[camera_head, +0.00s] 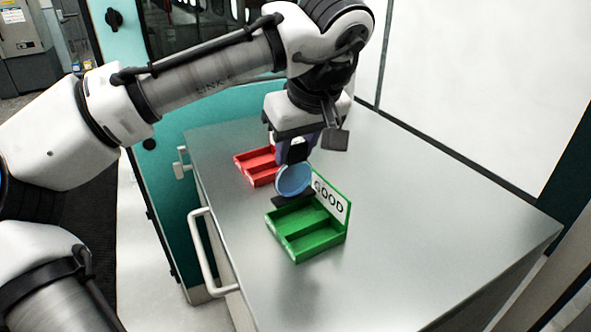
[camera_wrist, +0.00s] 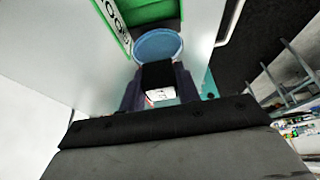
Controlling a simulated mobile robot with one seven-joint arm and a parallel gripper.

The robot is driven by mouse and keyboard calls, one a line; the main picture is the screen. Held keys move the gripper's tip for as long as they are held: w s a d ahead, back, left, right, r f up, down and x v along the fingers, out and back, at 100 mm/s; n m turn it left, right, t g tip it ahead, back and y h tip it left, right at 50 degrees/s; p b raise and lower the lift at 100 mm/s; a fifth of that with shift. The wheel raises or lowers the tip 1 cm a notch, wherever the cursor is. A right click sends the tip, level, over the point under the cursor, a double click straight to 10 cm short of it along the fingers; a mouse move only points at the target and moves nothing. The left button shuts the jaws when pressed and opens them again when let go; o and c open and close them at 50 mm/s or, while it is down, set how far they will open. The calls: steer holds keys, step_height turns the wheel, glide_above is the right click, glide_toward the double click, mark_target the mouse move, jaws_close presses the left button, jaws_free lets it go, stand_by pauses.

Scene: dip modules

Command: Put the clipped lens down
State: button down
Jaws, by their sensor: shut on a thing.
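The clipped lens is a round blue disc (camera_head: 293,179) with a dark clip (camera_wrist: 158,76) at its edge. My gripper (camera_head: 294,152) is shut on the clip and holds the lens below its fingers. In the head view the lens is at the back edge of the green tray (camera_head: 305,247), which has two compartments and a "GOOD" sign (camera_head: 331,198). I cannot tell whether the lens touches the tray.
A red tray (camera_head: 256,167) stands behind and left of the green tray, partly hidden by my gripper. Both are on a grey metal tabletop (camera_head: 420,230) with free room at right and front. A handle (camera_head: 207,255) sticks out at its left side.

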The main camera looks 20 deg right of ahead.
mark_target(298, 161)
steer(key=shift+f, duration=2.25)
steer(key=c, duration=1)
jaws_free()
steer(key=shift+f, duration=0.15)
steer(key=shift+r, duration=0.25)
steer(key=b+v, duration=0.1)
steer(key=v, duration=1.1)
steer(key=shift+f, duration=0.1)
